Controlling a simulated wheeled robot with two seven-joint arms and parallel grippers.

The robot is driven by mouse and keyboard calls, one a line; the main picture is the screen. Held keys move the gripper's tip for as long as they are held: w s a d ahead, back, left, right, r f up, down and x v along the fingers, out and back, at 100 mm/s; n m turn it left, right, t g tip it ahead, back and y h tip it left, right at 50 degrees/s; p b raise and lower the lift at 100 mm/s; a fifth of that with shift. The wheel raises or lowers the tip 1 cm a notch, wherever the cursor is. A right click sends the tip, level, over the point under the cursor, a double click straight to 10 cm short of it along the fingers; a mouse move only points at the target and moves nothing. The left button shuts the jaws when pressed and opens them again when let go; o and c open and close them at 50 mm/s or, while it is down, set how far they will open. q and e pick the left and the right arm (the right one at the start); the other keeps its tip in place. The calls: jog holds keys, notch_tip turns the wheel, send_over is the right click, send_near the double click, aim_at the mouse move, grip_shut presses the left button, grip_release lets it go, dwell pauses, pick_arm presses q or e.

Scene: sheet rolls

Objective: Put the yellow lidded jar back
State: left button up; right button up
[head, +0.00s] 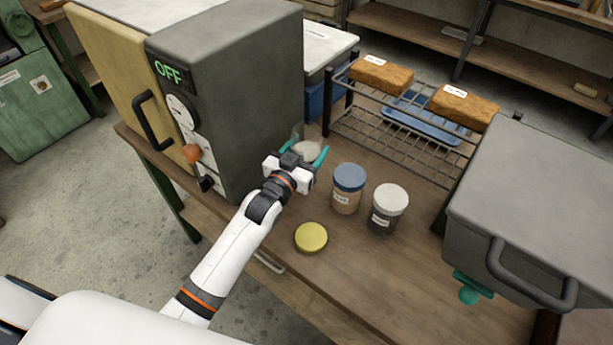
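A round yellow lid (311,237) shows flat on the wooden table, near its front edge; I see no jar body under it. My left gripper (307,151) is beside the grey oven-like cabinet, its teal fingers spread on either side of a pale round-topped thing (305,149). That may be an open jar, but the gripper hides most of it, and I cannot tell if the fingers touch it. A blue-lidded jar (348,188) and a white-lidded jar (388,207) stand upright to the right. My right gripper is not in view.
The grey cabinet (240,90) reads OFF and has a tan door with a black handle. A wire rack (400,139) holds two brown blocks behind the jars. A grey handled box (540,205) is at right. The table front (390,290) is clear.

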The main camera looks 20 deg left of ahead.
aim_at(307, 159)
pick_arm(q)
notch_tip(307, 159, down, 3)
jog(key=shift+f, duration=0.2)
notch_tip(307, 159, down, 4)
jog(key=shift+r, duration=0.25)
jog(key=shift+f, duration=0.25)
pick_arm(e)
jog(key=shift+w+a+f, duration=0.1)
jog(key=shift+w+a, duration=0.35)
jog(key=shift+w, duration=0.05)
pick_arm(q)
jog(key=shift+f, duration=0.1)
jog(key=o, duration=1.3)
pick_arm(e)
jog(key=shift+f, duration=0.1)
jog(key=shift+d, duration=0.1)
